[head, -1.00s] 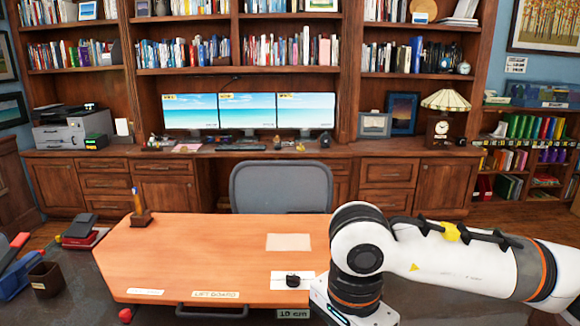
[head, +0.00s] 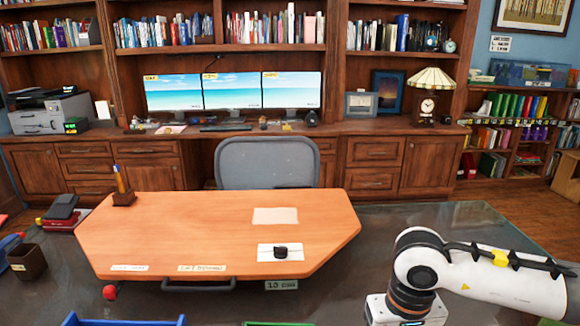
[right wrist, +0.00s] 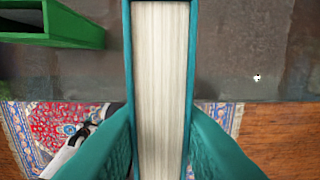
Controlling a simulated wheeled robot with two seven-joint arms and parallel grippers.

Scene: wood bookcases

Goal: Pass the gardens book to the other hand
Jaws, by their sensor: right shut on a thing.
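A book with a teal cover (right wrist: 160,90) stands edge-on in the right wrist view, its cream page block facing the camera. Its title does not show, so I cannot read whether it is the gardens book. My right gripper (right wrist: 160,135) is shut on it, with one teal finger on each side. In the head view my right arm is at the lower right; its gripper and the book are out of frame. My left gripper is in neither view.
The raised orange desk board (head: 200,230) holds a pen holder (head: 123,197) and a white card with a black object (head: 280,251). Blue tray (head: 120,322) and green tray (head: 265,323) edges show at the bottom. A green container (right wrist: 60,25) sits left of the book. The grey desktop's right side (head: 430,220) is clear.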

